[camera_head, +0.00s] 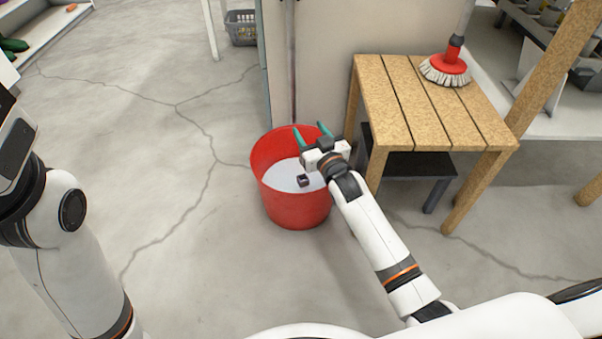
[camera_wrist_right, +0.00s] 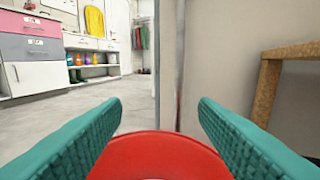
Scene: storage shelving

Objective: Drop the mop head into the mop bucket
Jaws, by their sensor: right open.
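The red mop bucket (camera_head: 300,210) stands upright on the floor left of the wooden table, with a whitish inside. A red round head with white bristles (camera_head: 447,66), which looks like the mop head, lies on the table's back part, with a handle rising from it. My right gripper (camera_head: 312,135) is over the bucket, its teal fingers open and apart with nothing between them. In the right wrist view the bucket's red rim (camera_wrist_right: 160,140) shows below and between the fingers (camera_wrist_right: 160,115). My left arm is at the left edge; its fingers are not visible.
A pale wall panel (camera_head: 325,70) rises behind the bucket. A grey basket (camera_head: 242,28) is farther back. The floor to the left is clear.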

